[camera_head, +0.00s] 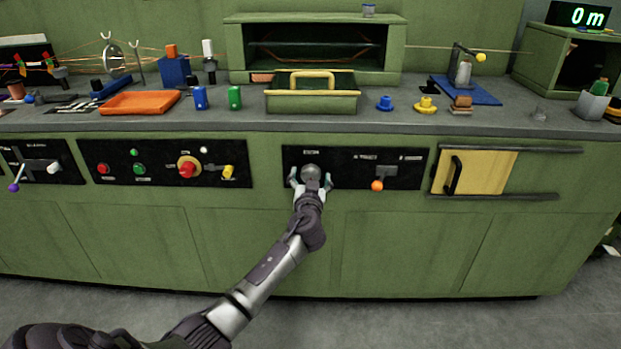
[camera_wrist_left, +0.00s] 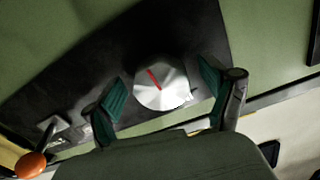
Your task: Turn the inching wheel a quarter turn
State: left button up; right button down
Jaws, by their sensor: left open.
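A round silver knob (camera_head: 311,172) is on the black panel (camera_head: 345,169) at the middle of the green cabinet front. Its label is too small to read, so I cannot tell for sure that it is the inching wheel. In the left wrist view the knob (camera_wrist_left: 161,88) has a red line on its face, tilted from upper left to lower right. My left gripper (camera_head: 311,181) is open, with one finger on each side of the knob. In the wrist view gaps show between the fingers and the knob. My right gripper is out of view.
A lever with an orange ball (camera_head: 377,186) is on the same panel, right of the knob. A yellow sliding door (camera_head: 485,171) is further right. A panel with red, green and yellow controls (camera_head: 170,168) is to the left. The worktop above holds several small items.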

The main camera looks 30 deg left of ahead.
pick_arm(q)
jog(key=shift+w+a, duration=0.1)
jog(key=shift+w, duration=0.05)
jog(key=shift+c, duration=0.2)
jog(key=c, duration=1.1)
